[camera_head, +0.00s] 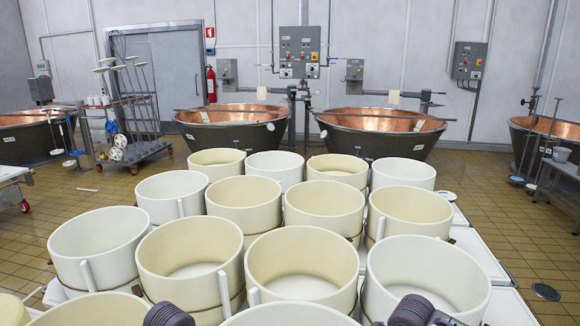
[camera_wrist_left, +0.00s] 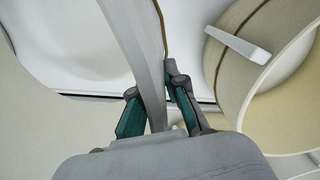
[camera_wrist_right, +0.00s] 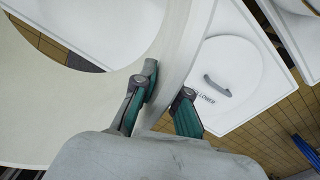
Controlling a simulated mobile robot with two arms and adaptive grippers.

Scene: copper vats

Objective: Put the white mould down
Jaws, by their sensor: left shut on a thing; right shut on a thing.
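The white mould (camera_head: 290,316) is a large open round tub at the bottom edge of the head view, where only its far rim shows. In the left wrist view its wall (camera_wrist_left: 137,35) stands between the fingers of my left gripper (camera_wrist_left: 155,98), which is shut on it. In the right wrist view its curved wall (camera_wrist_right: 183,45) is between the fingers of my right gripper (camera_wrist_right: 166,98), which is shut on the opposite side. Dark parts of my arms show at the bottom of the head view. The mould's base is hidden, so I cannot tell whether it touches anything.
Several white and cream moulds, such as a cream one (camera_head: 302,268), stand close together ahead. A banded cream mould (camera_wrist_left: 225,70) is near my left gripper. A white lid with a grey handle (camera_wrist_right: 218,86) lies near my right gripper. Copper vats (camera_head: 380,122) stand behind.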

